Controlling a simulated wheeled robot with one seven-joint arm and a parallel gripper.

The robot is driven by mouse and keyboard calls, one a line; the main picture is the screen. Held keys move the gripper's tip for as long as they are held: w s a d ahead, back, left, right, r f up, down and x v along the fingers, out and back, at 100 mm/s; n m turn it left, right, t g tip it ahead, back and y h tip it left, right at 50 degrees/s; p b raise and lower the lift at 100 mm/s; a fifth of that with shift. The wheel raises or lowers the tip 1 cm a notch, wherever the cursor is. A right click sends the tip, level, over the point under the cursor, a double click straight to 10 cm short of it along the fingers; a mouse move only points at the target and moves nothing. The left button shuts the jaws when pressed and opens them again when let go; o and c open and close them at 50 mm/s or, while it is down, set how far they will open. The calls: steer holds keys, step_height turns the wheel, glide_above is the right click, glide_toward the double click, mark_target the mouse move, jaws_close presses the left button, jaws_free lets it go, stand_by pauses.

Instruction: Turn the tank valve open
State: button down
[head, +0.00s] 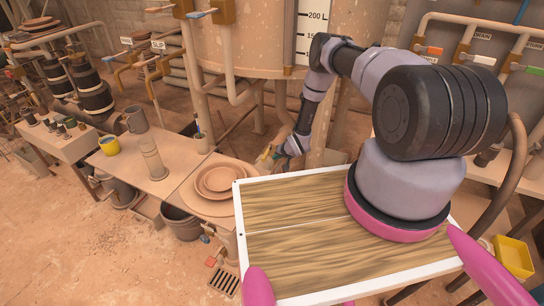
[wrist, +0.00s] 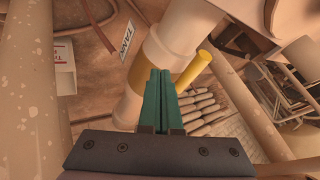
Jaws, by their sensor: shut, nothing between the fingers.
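The tank valve shows in the wrist view as a yellow-brown body (wrist: 140,72) around a pale pipe (wrist: 172,32). Its yellow lever (wrist: 194,68) sticks out up and to the right. A white tag reading TANK (wrist: 127,41) is beside the pipe. My gripper (wrist: 160,72) has green fingers, shut and empty. In the picture the fingertips overlap the valve body, just left of the lever; I cannot tell whether they touch. In the head view my gripper (head: 276,156) is small, low beside the big tank (head: 255,45), with a bit of yellow at its tip.
A table with stacked clay plates (head: 220,180), a yellow cup (head: 109,145) and a grey mug (head: 136,119) stands left of the gripper. Pipes with other coloured levers (head: 430,51) are at upper right. A thick pale pipe (wrist: 30,90) fills the wrist view's left side.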

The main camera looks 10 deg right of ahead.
mark_target(267, 152)
steer(key=shift+w+a+r, duration=0.15)
steer(key=shift+w+a, duration=0.1)
steer(key=shift+a, duration=0.25)
steer(key=shift+w+a+r, duration=0.1)
steer(key=shift+w+a, duration=0.1)
steer(key=shift+a, duration=0.25)
steer(key=shift+w+a, duration=0.1)
steer(key=shift+a, duration=0.85)
